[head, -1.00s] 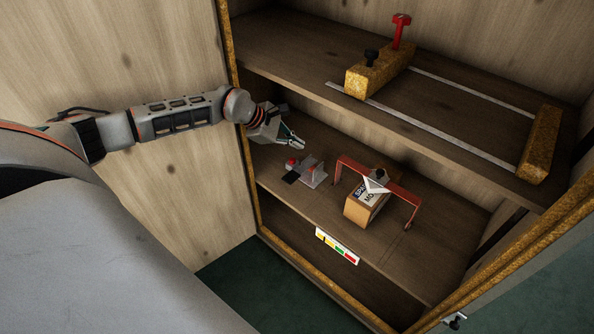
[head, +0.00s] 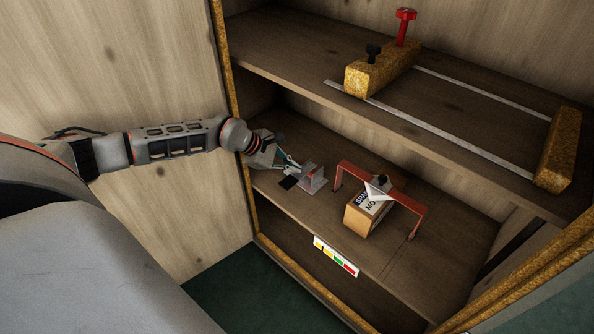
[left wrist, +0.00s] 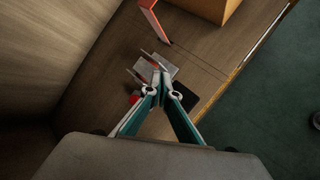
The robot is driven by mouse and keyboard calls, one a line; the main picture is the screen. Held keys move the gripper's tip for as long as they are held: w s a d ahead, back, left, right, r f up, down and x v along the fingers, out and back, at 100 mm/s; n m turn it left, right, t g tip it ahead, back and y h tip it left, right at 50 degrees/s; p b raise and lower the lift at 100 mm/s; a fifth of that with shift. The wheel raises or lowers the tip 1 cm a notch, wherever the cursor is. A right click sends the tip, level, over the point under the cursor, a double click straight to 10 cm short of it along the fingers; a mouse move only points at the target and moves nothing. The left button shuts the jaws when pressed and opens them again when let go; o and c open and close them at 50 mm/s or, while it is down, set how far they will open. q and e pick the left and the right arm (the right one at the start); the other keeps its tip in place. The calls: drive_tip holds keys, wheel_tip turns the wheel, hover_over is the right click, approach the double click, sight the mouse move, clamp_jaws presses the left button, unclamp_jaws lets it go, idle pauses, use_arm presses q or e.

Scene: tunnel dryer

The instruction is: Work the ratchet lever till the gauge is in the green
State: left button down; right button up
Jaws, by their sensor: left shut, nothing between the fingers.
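My left gripper (head: 297,167) is shut and empty, low over the lower shelf. Its tips are at the small grey metal bracket (head: 313,181), and I cannot tell whether they touch it. The left wrist view shows the closed fingertips (left wrist: 160,77) over the bracket (left wrist: 148,57), with a red knob (left wrist: 133,97) partly hidden beside the left finger and a black pad (left wrist: 189,98) to the right. I cannot make out clearly which part is the ratchet lever. A strip with white, yellow, green and red fields (head: 336,257) is on the shelf's front edge; no needle is readable on it.
A red frame (head: 402,197) with a white pointer stands over a labelled box (head: 362,215), right of the bracket. The upper shelf (head: 450,108) overhangs from behind and bears a yellowish block (head: 372,78) with red and black knobs.

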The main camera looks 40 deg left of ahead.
use_arm(q)
drive_tip(key=shift+f, duration=0.25)
use_arm(e)
drive_tip(key=shift+w+a+r, duration=0.1)
drive_tip(key=shift+w+r, duration=0.1)
drive_tip(key=shift+w, duration=0.05)
drive_tip(key=shift+w+r, duration=0.1)
drive_tip(key=shift+s+f, duration=0.35)
drive_tip(key=shift+s, duration=0.15)
use_arm(q)
drive_tip(key=shift+f, duration=0.1)
use_arm(e)
drive_tip(key=shift+w+r, duration=0.1)
drive_tip(key=shift+w, duration=0.2)
use_arm(q)
drive_tip(key=shift+f, duration=0.35)
use_arm(e)
drive_tip(key=shift+f, duration=0.2)
drive_tip(key=shift+s, duration=0.2)
use_arm(q)
drive_tip(key=shift+f, duration=0.1)
use_arm(e)
drive_tip(key=shift+s+f, duration=0.15)
drive_tip(key=shift+s, duration=0.05)
